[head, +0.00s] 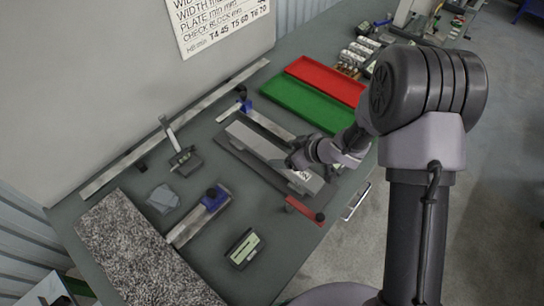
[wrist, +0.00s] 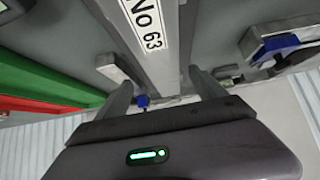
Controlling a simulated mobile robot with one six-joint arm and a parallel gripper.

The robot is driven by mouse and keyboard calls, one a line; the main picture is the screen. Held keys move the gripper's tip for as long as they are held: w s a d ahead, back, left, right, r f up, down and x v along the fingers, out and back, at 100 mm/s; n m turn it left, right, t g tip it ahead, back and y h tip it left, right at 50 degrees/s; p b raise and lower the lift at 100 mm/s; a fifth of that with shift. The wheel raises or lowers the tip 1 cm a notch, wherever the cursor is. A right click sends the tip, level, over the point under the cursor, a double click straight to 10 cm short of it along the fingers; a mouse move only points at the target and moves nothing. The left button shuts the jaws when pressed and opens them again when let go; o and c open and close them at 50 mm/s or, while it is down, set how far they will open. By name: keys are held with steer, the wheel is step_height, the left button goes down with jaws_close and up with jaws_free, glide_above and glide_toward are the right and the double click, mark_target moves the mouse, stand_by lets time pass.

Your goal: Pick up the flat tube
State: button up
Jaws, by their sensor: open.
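The flat tube (head: 257,143) is a long, pale grey bar lying on a darker grey plate (head: 239,156) in the middle of the table. A white label on it reads "No 63" in the wrist view, where the tube (wrist: 163,72) runs from the top edge down between my fingers. My gripper (head: 298,164) is over the near right part of the tube, close to the label. My gripper (wrist: 161,82) is open, one finger on each side of the tube in the picture. The finger height against the tube is unclear, and my arm hides part of its edge.
Green (head: 307,106) and red (head: 328,80) trays lie behind the tube. A blue-ended gauge (head: 212,200) and a small display box (head: 244,248) sit nearer. A red-handled piece (head: 305,210) is at the table's front edge. A speckled slab (head: 133,250) lies left.

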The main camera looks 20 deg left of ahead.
mark_target(274, 154)
steer(key=shift+a+f, duration=0.25)
steer(key=shift+a, duration=0.05)
steer(key=b+x, duration=0.1)
steer(key=x, duration=0.3)
steer(key=shift+a+f+b, duration=0.25)
steer(key=shift+a+b, duration=0.05)
steer(key=shift+a, duration=0.05)
steer(key=shift+s+d+r, duration=0.1)
steer(key=shift+c, duration=1.3)
jaws_close()
